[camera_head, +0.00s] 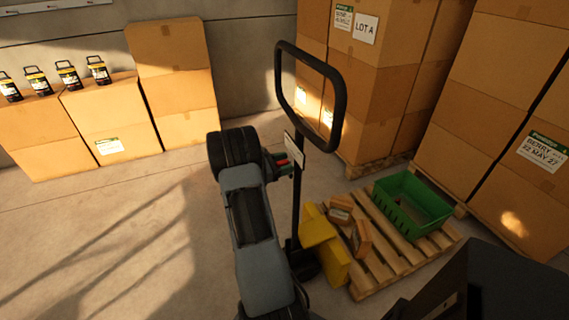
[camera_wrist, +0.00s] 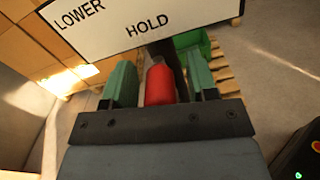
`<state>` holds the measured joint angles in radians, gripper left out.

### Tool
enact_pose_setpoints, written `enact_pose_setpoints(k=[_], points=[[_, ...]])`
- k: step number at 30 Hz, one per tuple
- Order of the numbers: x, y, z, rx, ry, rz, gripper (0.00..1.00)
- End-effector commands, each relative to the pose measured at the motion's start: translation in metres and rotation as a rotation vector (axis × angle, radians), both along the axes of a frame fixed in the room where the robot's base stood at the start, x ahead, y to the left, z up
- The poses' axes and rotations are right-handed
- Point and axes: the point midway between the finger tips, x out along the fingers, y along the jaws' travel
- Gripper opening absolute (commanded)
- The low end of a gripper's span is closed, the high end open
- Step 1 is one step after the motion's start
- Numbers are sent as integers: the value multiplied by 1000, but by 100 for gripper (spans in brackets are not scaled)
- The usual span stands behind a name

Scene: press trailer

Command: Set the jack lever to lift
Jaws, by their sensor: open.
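The pallet jack has a black loop handle (camera_head: 341,105) on an upright post, with a yellow body (camera_head: 326,245) below. The red jack lever (camera_wrist: 160,86) shows in the wrist view between the two green fingers of my gripper (camera_wrist: 161,78). The fingers are open, with a gap visible on each side of the lever. A white sign plate (camera_wrist: 120,25) lies beyond the fingers and reads LOWER and HOLD; the rest of it is cut off. In the head view my gripper (camera_head: 283,163) is beside the post, just left of the sign plate (camera_head: 294,147).
A wooden pallet (camera_head: 385,265) with a green crate (camera_head: 405,212) and small boxes lies right of the jack. Tall carton stacks (camera_head: 500,90) stand at the right and back. Cartons with several dark containers stand at the left. The floor (camera_head: 100,235) at left is clear.

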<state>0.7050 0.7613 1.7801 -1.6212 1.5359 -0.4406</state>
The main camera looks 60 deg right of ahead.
Motion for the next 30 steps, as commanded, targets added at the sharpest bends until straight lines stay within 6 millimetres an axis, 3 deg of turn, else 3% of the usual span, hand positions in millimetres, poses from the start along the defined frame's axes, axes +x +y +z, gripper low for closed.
enact_pose_setpoints(k=[4, 20, 30], points=[[0, 0, 0, 0, 0, 0, 52], [0, 0, 0, 0, 0, 0, 1], [-4, -1, -1, -6, -9, -8, 0]])
